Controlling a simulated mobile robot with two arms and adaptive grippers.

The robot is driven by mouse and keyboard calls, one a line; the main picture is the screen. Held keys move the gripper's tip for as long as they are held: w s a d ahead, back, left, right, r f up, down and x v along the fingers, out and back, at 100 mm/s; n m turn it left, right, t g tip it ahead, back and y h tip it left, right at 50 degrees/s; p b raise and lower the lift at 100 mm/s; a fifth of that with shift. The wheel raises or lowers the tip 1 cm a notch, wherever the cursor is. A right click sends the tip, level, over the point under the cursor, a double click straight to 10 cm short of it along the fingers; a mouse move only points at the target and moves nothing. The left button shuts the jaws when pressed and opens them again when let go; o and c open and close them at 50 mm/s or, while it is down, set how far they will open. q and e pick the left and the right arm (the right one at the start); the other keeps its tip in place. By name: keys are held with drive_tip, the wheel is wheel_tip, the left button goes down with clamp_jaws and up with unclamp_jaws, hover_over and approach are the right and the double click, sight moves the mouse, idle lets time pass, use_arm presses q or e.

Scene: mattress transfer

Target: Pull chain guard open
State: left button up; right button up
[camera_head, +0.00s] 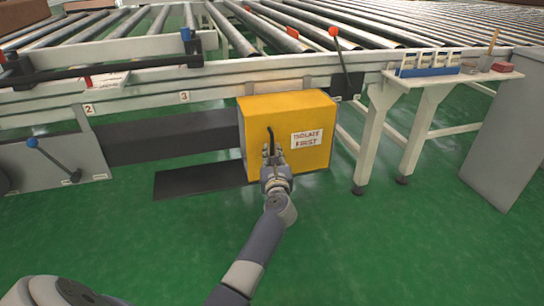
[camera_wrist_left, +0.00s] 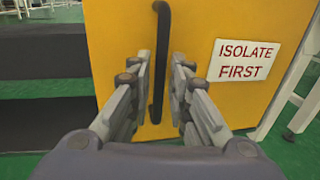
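The chain guard (camera_head: 286,107) is a yellow box under the roller conveyor, with a white sign reading "ISOLATE FIRST" and a black vertical handle (camera_head: 270,136). It looks closed. In the left wrist view the handle (camera_wrist_left: 160,62) stands on the yellow face of the guard (camera_wrist_left: 208,22), left of the sign. My left gripper (camera_head: 272,154) is at the guard's front, by the lower handle. In the left wrist view its fingers (camera_wrist_left: 160,80) are open, one on each side of the handle, with gaps between. My right gripper is not in view.
The roller conveyor (camera_head: 250,64) runs above the guard. A white side table (camera_head: 455,78) with a blue rack stands to the right, its legs near the guard. A grey cabinet (camera_head: 507,130) is at far right. A dark mat (camera_head: 198,179) lies left of the guard; green floor in front is clear.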

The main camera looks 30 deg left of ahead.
use_arm(q)
drive_tip(key=shift+w+a, duration=0.4)
drive_tip(key=shift+w, duration=0.15)
clamp_jaws()
drive_tip(key=shift+s, duration=0.1)
